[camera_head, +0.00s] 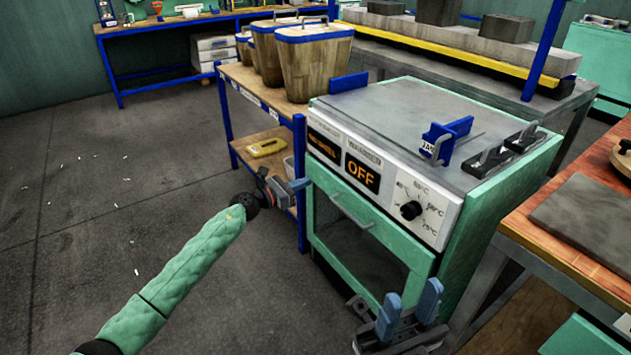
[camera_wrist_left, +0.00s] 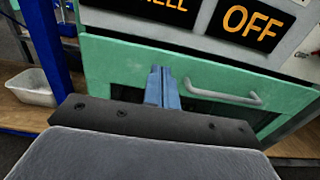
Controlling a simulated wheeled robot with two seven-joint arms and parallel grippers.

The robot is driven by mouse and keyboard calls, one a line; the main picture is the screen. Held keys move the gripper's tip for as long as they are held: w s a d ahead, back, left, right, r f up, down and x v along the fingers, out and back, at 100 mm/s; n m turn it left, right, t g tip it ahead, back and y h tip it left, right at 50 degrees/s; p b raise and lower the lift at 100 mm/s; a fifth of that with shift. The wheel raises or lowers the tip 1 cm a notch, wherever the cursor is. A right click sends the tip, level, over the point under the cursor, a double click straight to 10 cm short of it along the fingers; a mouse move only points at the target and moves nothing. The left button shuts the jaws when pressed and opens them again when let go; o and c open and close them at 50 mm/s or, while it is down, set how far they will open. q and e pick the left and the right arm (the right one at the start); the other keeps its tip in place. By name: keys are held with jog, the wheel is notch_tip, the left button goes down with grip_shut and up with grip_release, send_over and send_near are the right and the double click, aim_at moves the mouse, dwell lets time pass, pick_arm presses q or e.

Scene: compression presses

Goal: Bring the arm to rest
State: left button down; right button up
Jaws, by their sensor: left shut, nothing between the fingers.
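My left arm comes in from the left in the head view. Its left gripper (camera_head: 299,185) is in front of the green oven's upper left corner, by the blue shelf post. In the left wrist view the two blue-grey fingers of the left gripper (camera_wrist_left: 162,88) are together with nothing between them. They point at the green oven door (camera_wrist_left: 110,60), left of its handle (camera_wrist_left: 225,95). My right gripper (camera_head: 410,308) is low in the head view, in front of the oven's lower right. Its two fingers stand apart and the space between them is empty.
The green oven (camera_head: 480,225) shows "OFF" on its panel and its door is shut. A wooden shelf (camera_head: 238,75) with baskets (camera_head: 305,62) stands to its left. A wooden-topped table (camera_head: 540,225) is at the right. The floor (camera_head: 100,190) at the left is largely clear.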

pick_arm(q)
jog(key=v, duration=0.7)
